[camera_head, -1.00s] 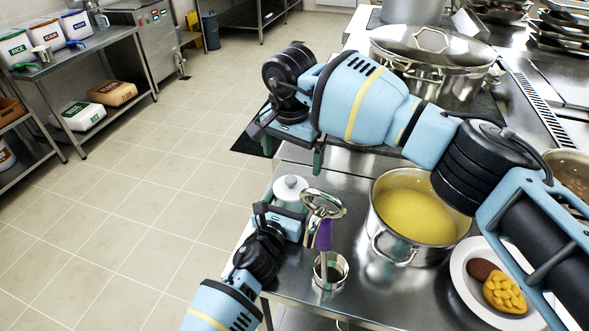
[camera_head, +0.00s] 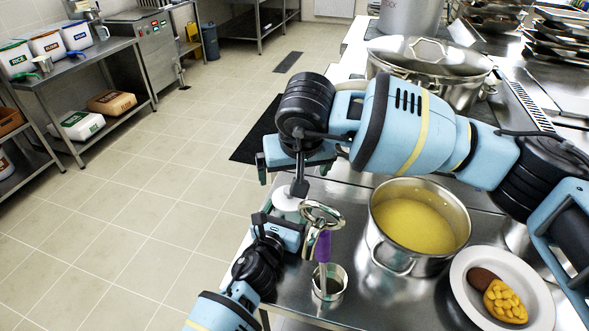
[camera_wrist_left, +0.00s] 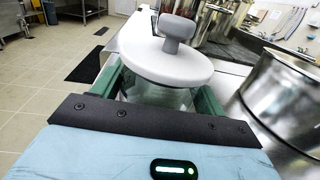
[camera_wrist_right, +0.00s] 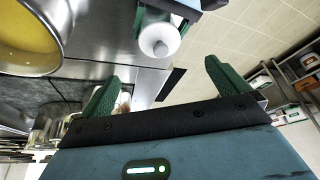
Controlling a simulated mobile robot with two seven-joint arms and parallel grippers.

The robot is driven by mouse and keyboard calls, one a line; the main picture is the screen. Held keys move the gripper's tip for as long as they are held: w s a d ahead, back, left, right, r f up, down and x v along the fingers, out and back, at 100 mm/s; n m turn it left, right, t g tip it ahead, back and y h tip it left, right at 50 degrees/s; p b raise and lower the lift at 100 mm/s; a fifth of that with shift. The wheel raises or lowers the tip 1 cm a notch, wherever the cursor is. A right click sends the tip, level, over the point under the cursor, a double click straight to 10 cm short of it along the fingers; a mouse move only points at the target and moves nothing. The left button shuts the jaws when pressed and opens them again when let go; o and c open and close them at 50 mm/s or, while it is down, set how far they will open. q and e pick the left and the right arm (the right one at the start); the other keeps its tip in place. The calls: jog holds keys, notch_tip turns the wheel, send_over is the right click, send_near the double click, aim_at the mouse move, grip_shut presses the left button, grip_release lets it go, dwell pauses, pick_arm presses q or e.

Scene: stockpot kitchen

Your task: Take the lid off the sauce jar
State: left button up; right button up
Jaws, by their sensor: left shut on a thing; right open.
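The sauce jar is a glass jar with a pale round lid (camera_wrist_left: 150,62) and a grey knob (camera_wrist_left: 177,36) on top. The lid sits on the jar body (camera_wrist_left: 155,99) in the left wrist view. My left gripper (camera_head: 287,222) is shut on the jar body below the lid, one green finger on each side. My right gripper (camera_head: 295,173) is open and empty, just above and behind the jar in the head view, hiding part of the lid (camera_head: 287,201). In the right wrist view the lid (camera_wrist_right: 157,42) lies beyond the open fingers, apart from them.
A steel can (camera_head: 330,285) holding a purple-handled utensil (camera_head: 323,246) stands close to the left gripper. A pot of yellow soup (camera_head: 418,215) and a white plate of food (camera_head: 502,285) stand to the right. A large lidded pot (camera_head: 430,70) is behind. Open floor lies left.

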jog(key=x, duration=1.2)
jog(key=shift+s, duration=0.15)
jog(key=c, duration=1.1)
jog(key=shift+c, duration=0.3)
jog(key=shift+r, duration=0.5)
jog(key=shift+r, duration=0.65)
jog(key=shift+r, duration=0.1)
jog(key=shift+r, duration=1.9)
pick_arm(q)
jog(key=o, duration=1.5)
jog(key=shift+c, duration=0.2)
